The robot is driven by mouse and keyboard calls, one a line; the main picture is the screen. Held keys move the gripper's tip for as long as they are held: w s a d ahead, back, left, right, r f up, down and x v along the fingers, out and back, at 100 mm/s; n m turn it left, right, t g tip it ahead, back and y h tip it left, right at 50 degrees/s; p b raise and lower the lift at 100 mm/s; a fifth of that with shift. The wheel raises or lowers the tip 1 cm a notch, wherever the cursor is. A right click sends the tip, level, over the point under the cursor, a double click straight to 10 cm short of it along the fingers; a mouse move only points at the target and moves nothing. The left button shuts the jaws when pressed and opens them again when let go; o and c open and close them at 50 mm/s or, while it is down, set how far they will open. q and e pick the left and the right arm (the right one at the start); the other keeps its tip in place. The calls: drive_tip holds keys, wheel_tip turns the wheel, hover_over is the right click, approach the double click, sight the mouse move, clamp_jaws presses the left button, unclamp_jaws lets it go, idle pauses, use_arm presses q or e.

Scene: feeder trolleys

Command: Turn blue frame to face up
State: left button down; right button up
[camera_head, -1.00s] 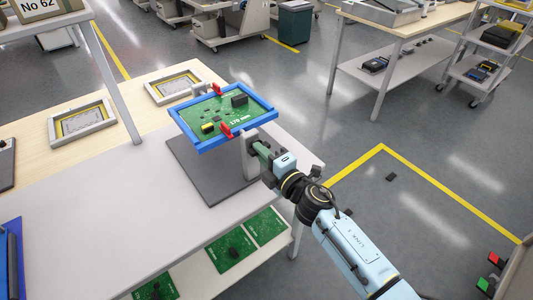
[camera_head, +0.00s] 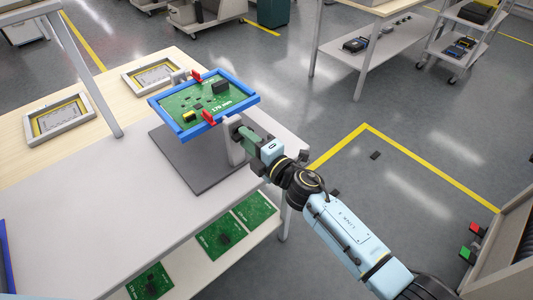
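The blue frame (camera_head: 243,106) holds a green circuit board (camera_head: 200,104) with a black block and a yellow part on its upper side. Two red clips sit on the frame's edges. The frame is carried above a dark grey base plate (camera_head: 190,172) by a light grey stand (camera_head: 235,150), and it looks slightly tilted. My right gripper (camera_head: 240,133) is at the stand's near right side, below the frame, at a knob or shaft there. Its fingers are largely hidden, so its opening is unclear. My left gripper is out of view.
The workbench (camera_head: 80,215) has a clear grey top in front. Two grey-framed fixtures (camera_head: 58,118) lie on the wooden part at the back left. Several green boards (camera_head: 222,238) lie on a lower shelf. A blue edge shows at the far left.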

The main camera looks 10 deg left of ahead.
drive_tip(key=p+v, duration=0.1)
drive_tip(key=v, duration=1.1)
drive_tip(key=shift+p, duration=0.3)
drive_tip(key=shift+d, duration=0.1)
drive_tip(key=d+f+m+h, duration=0.3)
drive_tip(key=d+f+m, duration=0.2)
drive_tip(key=f, duration=0.3)
drive_tip(key=d+f+m+h, duration=0.3)
drive_tip(key=d+f+m, duration=0.15)
drive_tip(key=f, duration=0.45)
drive_tip(key=s+d+f+m+g+h, duration=0.3)
drive_tip(key=s+d+f+m+h, duration=0.35)
drive_tip(key=f, duration=0.75)
drive_tip(key=s+d+f+m+g, duration=0.2)
drive_tip(key=s+d+f+m, duration=0.1)
drive_tip(key=s, duration=0.8)
drive_tip(key=s+d+f+m+g+h, duration=0.1)
drive_tip(key=s+d+f+m+g, duration=0.2)
drive_tip(key=s, duration=0.9)
drive_tip(key=s+d+f+m+g, duration=0.2)
drive_tip(key=s+d+f, duration=0.4)
drive_tip(key=s, duration=0.5)
wheel_tip(320, 180, down, 2)
drive_tip(key=shift+s+f+m+g, duration=0.1)
drive_tip(key=shift+s+m+g, duration=0.25)
drive_tip(key=shift+m, duration=0.55)
